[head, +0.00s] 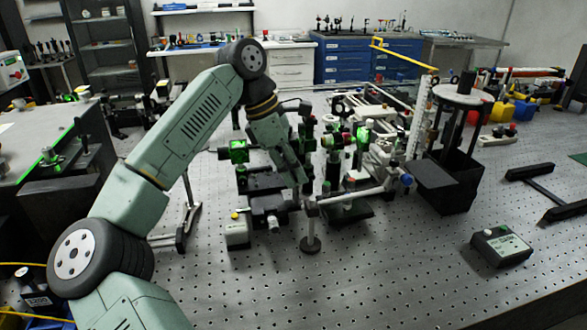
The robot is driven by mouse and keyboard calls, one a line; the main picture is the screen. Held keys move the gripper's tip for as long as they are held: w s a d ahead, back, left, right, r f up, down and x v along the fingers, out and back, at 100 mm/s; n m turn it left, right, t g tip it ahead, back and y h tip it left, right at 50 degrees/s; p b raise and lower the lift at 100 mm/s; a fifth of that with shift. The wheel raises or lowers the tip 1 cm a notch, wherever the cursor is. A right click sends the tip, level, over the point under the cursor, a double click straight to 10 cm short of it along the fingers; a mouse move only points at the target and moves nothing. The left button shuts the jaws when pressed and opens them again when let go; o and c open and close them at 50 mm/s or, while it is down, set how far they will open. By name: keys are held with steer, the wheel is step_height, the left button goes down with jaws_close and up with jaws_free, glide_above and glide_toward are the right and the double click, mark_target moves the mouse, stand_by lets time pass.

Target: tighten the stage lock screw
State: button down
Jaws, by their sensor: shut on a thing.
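My gripper (297,178) reaches down from the upper left to the dark translation stage (264,203) near the middle of the perforated table. Its fingers are shut at the stage's right side, on what seems to be the stage lock screw. The screw is too small and too covered by the fingers to make out. The stage is a stack of black blocks with a small pale knob low at its front. A green-lit mount (238,151) stands just behind and left of it.
A post on a round base (310,244) stands close to the right of my gripper, with a rail running right from it. Crowded optics (360,140) fill the area behind. A control box (501,247) sits at right. The table front (390,275) is clear.

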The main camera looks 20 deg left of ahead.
steer(key=c, duration=1.6)
jaws_free()
steer(key=shift+r, duration=0.1)
steer(key=v, duration=1.1)
steer(key=shift+s+a+r, duration=0.1)
steer(key=shift+a+r, duration=0.05)
steer(key=shift+r, duration=0.25)
steer(key=shift+s, duration=0.1)
